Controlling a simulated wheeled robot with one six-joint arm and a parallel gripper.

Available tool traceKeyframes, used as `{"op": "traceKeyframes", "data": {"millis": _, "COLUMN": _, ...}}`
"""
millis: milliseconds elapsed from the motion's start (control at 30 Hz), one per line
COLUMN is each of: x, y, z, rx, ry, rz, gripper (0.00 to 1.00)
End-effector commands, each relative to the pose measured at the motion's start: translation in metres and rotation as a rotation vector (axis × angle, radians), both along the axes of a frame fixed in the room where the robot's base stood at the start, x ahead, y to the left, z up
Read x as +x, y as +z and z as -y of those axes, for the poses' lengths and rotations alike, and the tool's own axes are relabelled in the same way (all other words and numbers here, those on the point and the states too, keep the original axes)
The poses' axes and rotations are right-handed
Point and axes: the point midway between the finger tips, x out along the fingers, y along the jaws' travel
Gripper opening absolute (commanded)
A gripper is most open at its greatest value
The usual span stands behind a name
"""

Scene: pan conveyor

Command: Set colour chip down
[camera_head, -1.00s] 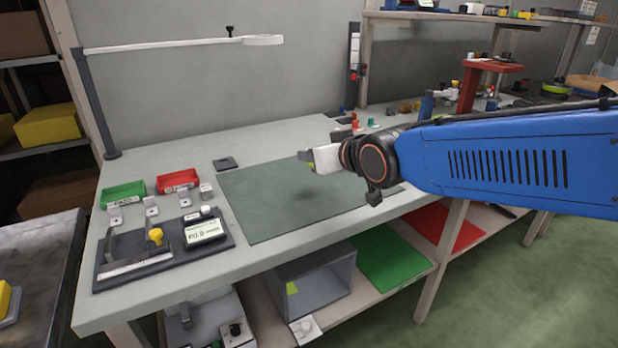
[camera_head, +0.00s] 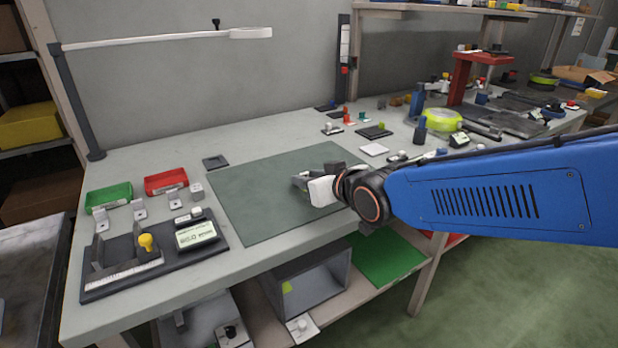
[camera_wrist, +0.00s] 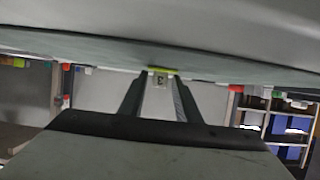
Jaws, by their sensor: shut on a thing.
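My gripper (camera_head: 303,181) is low over the green mat (camera_head: 250,195) on the bench, reaching in from the right. The chip sits between the fingertips, close to the mat surface that fills the upper part of that view. I cannot tell whether it touches the mat. In the head view the chip cannot be made out at the fingertips.
The left bench holds a green bin (camera_head: 109,197), a red bin (camera_head: 166,182) and a black measuring fixture with a display (camera_head: 197,234). Behind the mat are a small dark pad (camera_head: 216,162) and a white square (camera_head: 374,149). The mat's left part is clear.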

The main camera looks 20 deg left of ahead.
Motion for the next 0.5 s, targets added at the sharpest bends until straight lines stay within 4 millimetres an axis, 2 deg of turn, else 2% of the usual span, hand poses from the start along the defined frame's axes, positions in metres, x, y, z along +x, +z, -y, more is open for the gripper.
{"op": "traceKeyframes", "data": {"millis": 33, "x": 0.0, "y": -0.0017, "z": 0.0, "rx": -0.001, "ry": 0.0, "rz": -0.001, "gripper": 0.09}}
{"op": "traceKeyframes", "data": {"millis": 67, "x": 0.0, "y": -0.0017, "z": -0.0001, "rx": 0.0, "ry": 0.0, "rz": 0.0, "gripper": 0.35}}
{"op": "traceKeyframes", "data": {"millis": 100, "x": 0.0001, "y": -0.0013, "z": 0.0, "rx": 0.0, "ry": 0.0, "rz": 0.0, "gripper": 0.45}}
{"op": "traceKeyframes", "data": {"millis": 133, "x": 0.0001, "y": -0.0013, "z": 0.0, "rx": 0.0, "ry": 0.0, "rz": 0.0, "gripper": 0.49}}
{"op": "traceKeyframes", "data": {"millis": 500, "x": -0.0004, "y": 0.0022, "z": 0.0006, "rx": 0.001, "ry": 0.0, "rz": 0.001, "gripper": 0.49}}
